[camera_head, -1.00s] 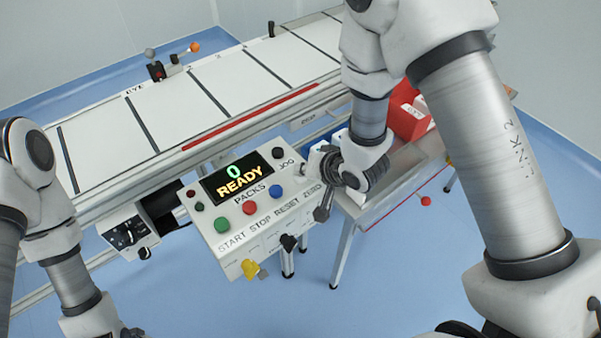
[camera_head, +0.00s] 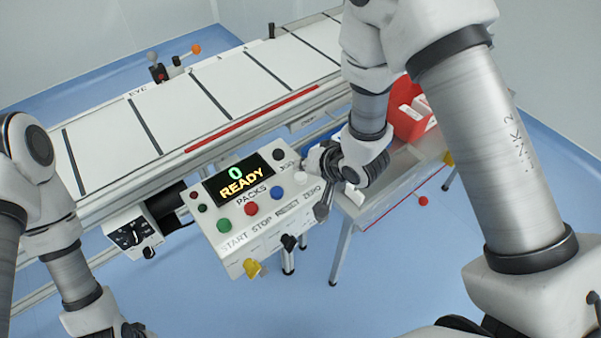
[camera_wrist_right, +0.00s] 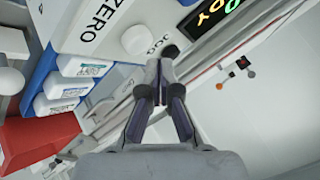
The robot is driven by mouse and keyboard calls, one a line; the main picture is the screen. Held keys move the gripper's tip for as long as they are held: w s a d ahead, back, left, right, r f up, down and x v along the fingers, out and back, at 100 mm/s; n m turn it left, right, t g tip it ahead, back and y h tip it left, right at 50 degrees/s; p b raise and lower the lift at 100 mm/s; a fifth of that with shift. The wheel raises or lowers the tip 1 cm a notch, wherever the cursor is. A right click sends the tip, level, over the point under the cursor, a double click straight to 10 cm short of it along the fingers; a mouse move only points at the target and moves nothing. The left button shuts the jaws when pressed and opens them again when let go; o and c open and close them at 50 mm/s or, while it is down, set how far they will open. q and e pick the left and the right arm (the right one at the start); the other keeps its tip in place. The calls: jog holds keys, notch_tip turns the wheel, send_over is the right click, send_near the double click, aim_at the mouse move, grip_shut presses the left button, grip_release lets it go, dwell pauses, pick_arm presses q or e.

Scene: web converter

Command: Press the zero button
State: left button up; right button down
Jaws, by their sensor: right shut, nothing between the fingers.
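The zero button is a round white button (camera_head: 301,178) at the right end of the grey control panel (camera_head: 238,262), above the printed word ZERO. It also shows in the right wrist view (camera_wrist_right: 138,40). My right gripper (camera_head: 314,160) is shut and empty, close to the button and over the panel's right edge. In the right wrist view its fingertips (camera_wrist_right: 161,72) are near the button, toward the black JOG button (camera_wrist_right: 170,51). I cannot tell whether they touch anything. The display (camera_head: 237,180) reads 0 READY. My left gripper (camera_head: 131,333) is barely in view at the bottom edge.
Green (camera_head: 224,225), red (camera_head: 251,209) and blue (camera_head: 277,193) buttons sit left of the zero button. Yellow (camera_head: 252,268) and black (camera_head: 289,242) fittings stick out in front. The conveyor (camera_head: 190,100) lies behind. A red bin (camera_head: 410,122) stands to the right.

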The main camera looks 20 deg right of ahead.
aim_at(303, 177)
jog(key=shift+r+p, duration=1.95)
jog(key=shift+r, duration=0.4)
jog(key=shift+f, duration=0.1)
